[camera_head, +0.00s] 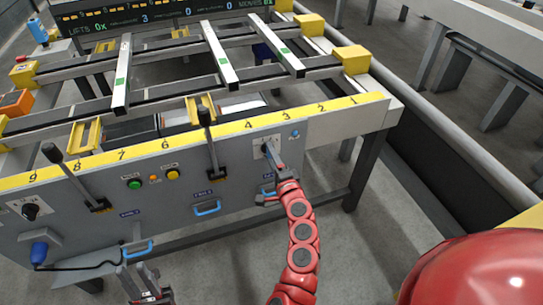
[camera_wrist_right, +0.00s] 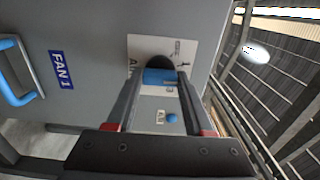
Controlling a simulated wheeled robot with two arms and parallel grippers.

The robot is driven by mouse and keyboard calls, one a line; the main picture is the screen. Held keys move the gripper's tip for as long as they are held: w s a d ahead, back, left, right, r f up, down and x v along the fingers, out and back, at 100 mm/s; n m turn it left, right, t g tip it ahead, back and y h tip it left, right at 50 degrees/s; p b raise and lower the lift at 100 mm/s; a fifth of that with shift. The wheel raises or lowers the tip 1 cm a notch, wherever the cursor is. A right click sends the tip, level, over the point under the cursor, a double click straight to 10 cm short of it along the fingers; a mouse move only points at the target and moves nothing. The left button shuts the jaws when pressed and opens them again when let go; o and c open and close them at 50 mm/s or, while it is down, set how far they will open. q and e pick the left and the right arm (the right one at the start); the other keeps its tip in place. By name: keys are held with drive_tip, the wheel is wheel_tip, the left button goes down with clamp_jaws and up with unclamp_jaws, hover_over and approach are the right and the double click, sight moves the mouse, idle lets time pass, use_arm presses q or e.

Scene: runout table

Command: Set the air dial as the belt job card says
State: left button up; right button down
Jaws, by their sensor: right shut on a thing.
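The air dial is a dark round knob (camera_wrist_right: 160,63) on a white plate (camera_wrist_right: 136,48) with partly readable lettering starting "Ai". The plate also shows in the head view (camera_head: 258,150), on the grey front panel under the yellow number strip. My right gripper (camera_head: 272,152) reaches the dial, and it also shows in the wrist view (camera_wrist_right: 160,85). Its fingers are shut on the dial, with a blue part (camera_wrist_right: 158,76) between them. The dial's setting is mostly hidden by the fingers. My left gripper (camera_head: 141,277) is open and empty, low in front of the panel. No job card is readable.
A second black dial (camera_head: 31,211) is at the panel's left. Two black levers (camera_head: 209,145) (camera_head: 75,178), green and yellow buttons (camera_head: 134,184) (camera_head: 172,174) and blue handles (camera_head: 207,208) stick out between. A small blue button (camera_wrist_right: 172,118) sits close to the gripped dial.

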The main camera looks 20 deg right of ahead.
drive_tip(key=shift+m, duration=1.9)
drive_tip(key=shift+f, duration=0.1)
drive_tip(key=shift+c, duration=1.4)
unclamp_jaws()
drive_tip(key=shift+s, duration=0.15)
drive_tip(key=s, duration=1.7)
drive_tip(key=shift+d+p, duration=0.3)
drive_tip(key=shift+s, duration=0.1)
